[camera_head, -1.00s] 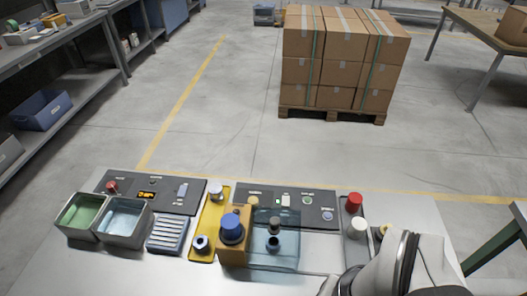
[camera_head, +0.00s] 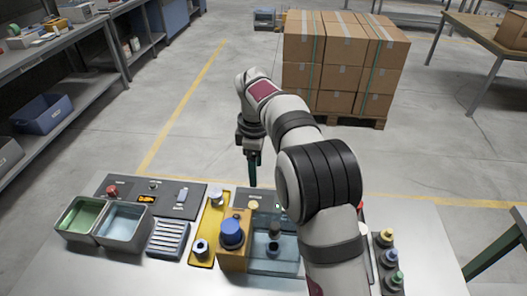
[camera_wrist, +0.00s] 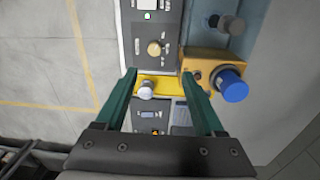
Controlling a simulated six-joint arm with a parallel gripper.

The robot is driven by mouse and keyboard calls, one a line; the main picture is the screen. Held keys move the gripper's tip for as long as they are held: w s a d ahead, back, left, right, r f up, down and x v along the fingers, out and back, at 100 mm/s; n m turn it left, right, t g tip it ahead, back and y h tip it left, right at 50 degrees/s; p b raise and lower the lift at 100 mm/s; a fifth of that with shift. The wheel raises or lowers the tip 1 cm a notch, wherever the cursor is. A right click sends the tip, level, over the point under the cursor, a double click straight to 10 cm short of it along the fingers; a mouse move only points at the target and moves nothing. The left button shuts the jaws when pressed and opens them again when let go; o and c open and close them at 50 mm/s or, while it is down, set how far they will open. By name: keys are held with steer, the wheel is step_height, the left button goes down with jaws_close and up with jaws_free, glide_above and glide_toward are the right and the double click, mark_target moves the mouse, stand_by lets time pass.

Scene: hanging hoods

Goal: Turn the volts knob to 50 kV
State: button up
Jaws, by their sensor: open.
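My gripper (camera_head: 252,170) has green fingers and hangs pointing down above the back edge of the panels. In the wrist view it (camera_wrist: 158,74) is open and empty. A tan knob (camera_wrist: 154,47) sits on a dark panel (camera_wrist: 150,70), just beyond the fingertips in that view; it also shows in the head view (camera_head: 254,204). A red knob (camera_head: 112,190) sits on the left dark panel (camera_head: 172,207), beside a lit orange display (camera_head: 146,199). The labels are too small to read, so I cannot tell which knob is the volts knob.
A yellow plate (camera_wrist: 160,88) holds a silver-white cylinder (camera_wrist: 146,90). A yellow-brown block with a blue knob (camera_head: 232,231) stands beside a clear tank (camera_head: 275,265). Green and blue trays (camera_head: 122,235) stand at left. Small capped bottles (camera_head: 389,257) stand right of my arm.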

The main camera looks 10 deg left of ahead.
mark_target(254, 205)
steer(key=shift+n, duration=0.6)
steer(key=f, duration=0.5)
steer(key=w+a+f, duration=0.1)
steer(key=f, duration=0.5)
steer(key=w+f, duration=0.1)
steer(key=f, duration=0.5)
steer(key=shift+a, duration=0.15)
steer(key=shift+c, duration=0.2)
jaws_close()
